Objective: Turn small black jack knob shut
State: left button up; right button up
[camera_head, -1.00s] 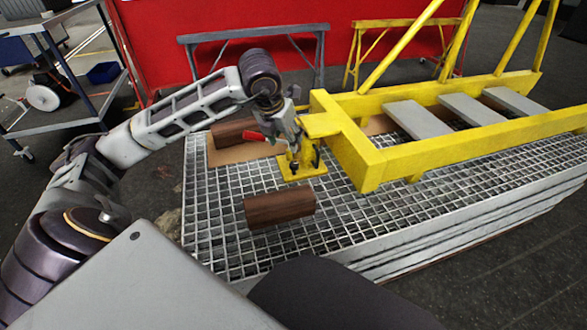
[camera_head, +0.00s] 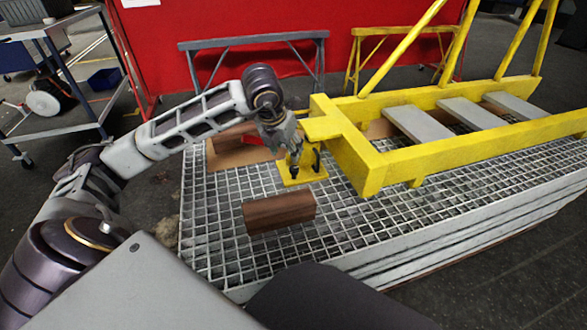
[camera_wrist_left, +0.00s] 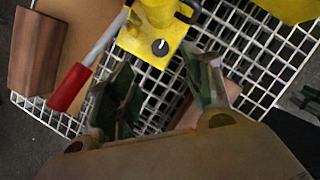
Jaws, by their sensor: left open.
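The yellow jack (camera_head: 305,166) stands on the metal grating under the end of the yellow boom frame (camera_head: 350,150). In the left wrist view the small black knob (camera_wrist_left: 160,47) with a white mark sits on the jack's yellow base (camera_wrist_left: 140,42). My left gripper (camera_head: 294,170) is beside the jack in the head view. In the left wrist view its two fingers (camera_wrist_left: 160,85) are apart and empty, with the knob beyond them and clear of both. My right gripper is not in view.
A jack handle with a red grip (camera_wrist_left: 70,87) lies left of the fingers. A brown wooden block (camera_head: 279,211) rests on the grating (camera_head: 220,240) in front of the jack. Another block (camera_wrist_left: 35,50) sits on a tan board. A red wall (camera_head: 230,65) stands behind.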

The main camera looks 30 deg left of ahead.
aim_at(294, 168)
pick_arm(q)
jog(key=b+x, duration=0.3)
jog(key=x, duration=0.7)
jog(key=shift+s, duration=0.1)
jog(key=shift+b+x, duration=0.35)
jog(key=shift+x, duration=0.75)
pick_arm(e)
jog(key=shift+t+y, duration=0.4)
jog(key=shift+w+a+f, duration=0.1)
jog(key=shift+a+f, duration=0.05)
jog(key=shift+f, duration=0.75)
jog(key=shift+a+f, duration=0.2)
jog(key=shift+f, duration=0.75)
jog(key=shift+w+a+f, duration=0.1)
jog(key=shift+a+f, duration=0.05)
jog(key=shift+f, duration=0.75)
pick_arm(q)
jog(key=shift+c, duration=0.3)
jog(key=c, duration=0.9)
jog(key=shift+c, duration=0.2)
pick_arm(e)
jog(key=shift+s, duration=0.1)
